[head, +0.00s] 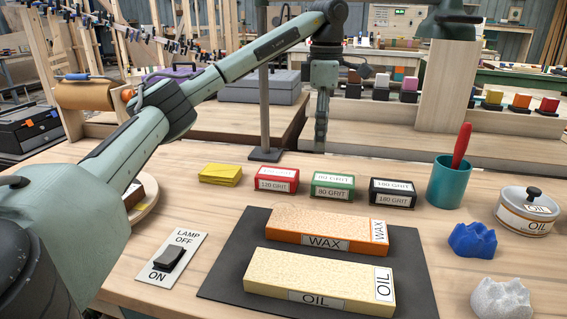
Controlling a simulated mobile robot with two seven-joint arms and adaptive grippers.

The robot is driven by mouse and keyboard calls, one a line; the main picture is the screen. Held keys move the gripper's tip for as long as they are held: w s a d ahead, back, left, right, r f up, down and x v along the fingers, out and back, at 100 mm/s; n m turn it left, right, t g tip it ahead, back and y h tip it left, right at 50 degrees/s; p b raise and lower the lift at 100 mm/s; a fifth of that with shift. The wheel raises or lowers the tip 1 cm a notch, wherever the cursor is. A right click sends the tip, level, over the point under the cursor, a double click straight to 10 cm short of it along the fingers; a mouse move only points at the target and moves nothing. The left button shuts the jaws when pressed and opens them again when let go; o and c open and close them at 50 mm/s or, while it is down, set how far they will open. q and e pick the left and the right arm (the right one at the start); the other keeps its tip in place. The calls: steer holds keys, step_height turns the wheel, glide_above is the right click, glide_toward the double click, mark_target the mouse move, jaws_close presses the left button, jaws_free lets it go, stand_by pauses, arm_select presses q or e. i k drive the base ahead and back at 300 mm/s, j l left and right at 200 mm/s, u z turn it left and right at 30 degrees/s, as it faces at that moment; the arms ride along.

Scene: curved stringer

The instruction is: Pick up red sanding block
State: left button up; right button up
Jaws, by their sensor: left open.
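The red sanding block (277,173) lies on the wooden workbench in the head view, behind the dark mat. Its white labels read 120 GRIT. My left arm reaches in from the left and bends down behind the row of blocks. My left gripper (320,145) points down, open and empty, above and beyond the gap between the red block and the green 80 GRIT block (333,179). It appears apart from both. The fingers show nearly edge-on, so their gap is hard to see. My right gripper is not in view.
A black 180 GRIT block (393,187) and folded yellow sheets (220,172) flank the row. WAX (340,221) and OIL (310,271) blocks lie on a dark mat (228,267). A teal cup (444,185) stands right; a lamp post (264,90) rises behind the row.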

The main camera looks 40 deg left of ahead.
mark_target(277, 179)
steer(key=u, duration=1.3)
